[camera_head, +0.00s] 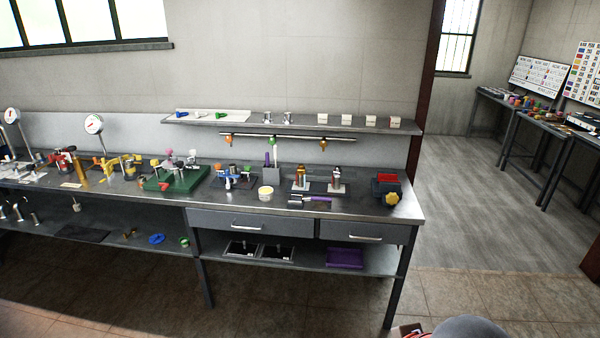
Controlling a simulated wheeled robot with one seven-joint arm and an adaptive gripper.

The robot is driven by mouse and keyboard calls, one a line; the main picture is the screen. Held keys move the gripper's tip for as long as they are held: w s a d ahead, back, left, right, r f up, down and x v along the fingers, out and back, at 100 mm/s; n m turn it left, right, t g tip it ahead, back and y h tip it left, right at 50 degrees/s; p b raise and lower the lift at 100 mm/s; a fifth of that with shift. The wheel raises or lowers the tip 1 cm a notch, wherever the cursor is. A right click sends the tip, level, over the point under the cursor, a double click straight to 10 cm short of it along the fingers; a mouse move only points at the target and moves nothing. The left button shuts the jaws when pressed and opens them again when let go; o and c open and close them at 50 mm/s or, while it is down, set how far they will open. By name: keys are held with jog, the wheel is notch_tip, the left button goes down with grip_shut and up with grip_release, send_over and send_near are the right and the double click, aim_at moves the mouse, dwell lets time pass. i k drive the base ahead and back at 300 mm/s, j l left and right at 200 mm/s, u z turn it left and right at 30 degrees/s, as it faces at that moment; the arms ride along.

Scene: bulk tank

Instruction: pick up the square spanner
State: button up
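I cannot tell for sure which thing is the square spanner; the tools are small at this distance. A grey tool with a purple handle (318,199) lies near the front edge of the metal workbench (375,211). A purple-handled tool (267,159) stands in a grey block holder (270,174). Tools with orange and green ends hang from a rail (290,136) under the wall shelf. My gripper is not in view. A rounded grey shape at the bottom edge may be part of my arm.
The bench carries a green block (178,181), a round yellow tub (265,193), a dark box with red inside (387,184) and several fittings. Drawers (250,222) and a lower shelf with a purple tray (345,258) are below. Open floor (490,295) lies to the right.

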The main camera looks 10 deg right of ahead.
aim_at(310, 198)
jog(key=i+j+z, duration=0.3)
jog(key=i, duration=0.25)
jog(key=i+j+z, duration=0.25)
jog(key=i+j, duration=0.3)
jog(key=i+j+z, duration=0.3)
jog(key=i+j, duration=0.15)
jog(key=j, duration=0.15)
jog(key=i+j+z, duration=0.25)
jog(key=i+j, duration=0.15)
jog(key=j, duration=0.3)
